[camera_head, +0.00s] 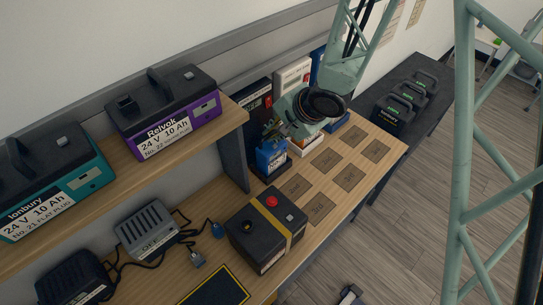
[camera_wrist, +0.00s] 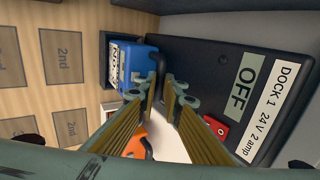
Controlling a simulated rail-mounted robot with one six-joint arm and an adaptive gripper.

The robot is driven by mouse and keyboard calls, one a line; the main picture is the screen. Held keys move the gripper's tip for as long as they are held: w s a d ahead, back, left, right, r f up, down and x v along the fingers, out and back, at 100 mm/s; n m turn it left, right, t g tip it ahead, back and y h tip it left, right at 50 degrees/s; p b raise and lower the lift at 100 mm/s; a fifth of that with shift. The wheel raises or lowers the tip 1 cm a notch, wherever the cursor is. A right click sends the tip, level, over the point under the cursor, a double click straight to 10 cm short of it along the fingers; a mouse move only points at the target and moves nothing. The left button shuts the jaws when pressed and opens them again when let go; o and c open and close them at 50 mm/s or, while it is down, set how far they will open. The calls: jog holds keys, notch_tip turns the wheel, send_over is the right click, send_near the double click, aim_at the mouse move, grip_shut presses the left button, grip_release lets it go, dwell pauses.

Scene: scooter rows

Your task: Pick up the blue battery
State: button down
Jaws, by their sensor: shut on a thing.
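The blue battery (camera_head: 271,158) stands upright at a black charging dock (camera_head: 252,104) on the wooden bench. In the wrist view the blue battery (camera_wrist: 128,64) shows its white label and a black handle, close beside the dock's dark face (camera_wrist: 225,75), which reads "OFF" and "DOCK 1 24 V 2 amp". My gripper (camera_head: 280,134) comes down on the battery from above. In the wrist view my gripper (camera_wrist: 167,82) has its fingers shut on the battery's handle. The fingers hide part of the handle, and I cannot tell whether the battery is lifted at all.
An orange item (camera_wrist: 137,144) stands beyond the fingers. Flat square pads (camera_head: 322,207) lie on the bench at right. A black box with a red button (camera_head: 267,229) stands in front. A shelf at left bears a purple battery (camera_head: 167,113) and a teal battery (camera_head: 50,180).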

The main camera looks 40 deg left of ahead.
jog(key=shift+r, duration=0.15)
notch_tip(320, 180, up, 10)
jog(key=p, duration=0.5)
dwell(0.8)
jog(key=shift+p, duration=0.3)
dwell(0.9)
